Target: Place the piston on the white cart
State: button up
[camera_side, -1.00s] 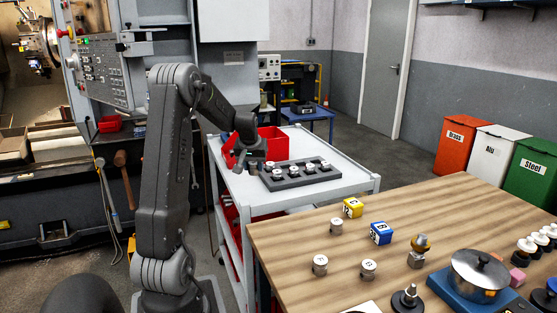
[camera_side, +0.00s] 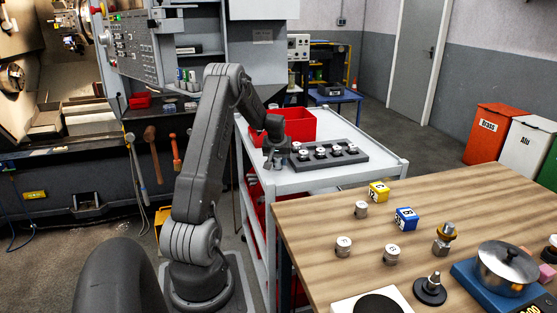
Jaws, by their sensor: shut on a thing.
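The white cart (camera_side: 375,178) stands beyond the wooden table, with a dark grey rack (camera_side: 374,159) on its top. Several silver pistons (camera_side: 336,150) with pale tops stand in the rack. My gripper (camera_side: 277,160) is low over the cart's top, just left of the rack's left end. It is shut on a small piece, apparently a piston, mostly hidden by the dark fingers. I cannot tell whether that piece touches the cart.
A red bin (camera_side: 300,124) stands on the cart behind my gripper. The wooden table (camera_side: 320,230) holds a yellow block (camera_side: 378,192), a blue block (camera_side: 406,219) and a scale with a pot (camera_side: 506,266). The cart's top front of the rack is clear.

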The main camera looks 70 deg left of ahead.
jog(key=shift+f, duration=0.2)
jog(key=o, duration=1)
jog(key=shift+r, duration=0.1)
jog(key=v, duration=1.2)
jog(key=w+d+r+m+t, duration=0.1)
jog(key=w+d+r+m, duration=0.15)
jog(key=d, duration=0.55)
jog(key=w+d+r+m+t, duration=0.1)
jog(key=w+d+r, duration=0.25)
jog(key=d, duration=0.45)
jog(key=s+d+r+m+h, duration=0.1)
jog(key=d+r+m, duration=0.25)
jog(key=d, duration=0.95)
jog(key=s+d+m+h, duration=0.1)
jog(key=s+d+m, duration=0.1)
jog(key=s+d, duration=0.2)
jog(key=s+d+f+m+t+h, duration=0.1)
jog(key=s+d, duration=0.3)
jog(key=d, duration=0.4)
jog(key=s+d+f+m+t+h, duration=0.1)
jog(key=s+d+m, duration=0.2)
jog(key=s+d, duration=0.1)
jog(key=shift+s+d+f+m, duration=0.1)
jog(key=shift+s+d+m, duration=0.05)
jog(key=shift+d, duration=0.3)
jog(key=shift+s+d+m, duration=0.15)
jog(key=shift+d, duration=0.3)
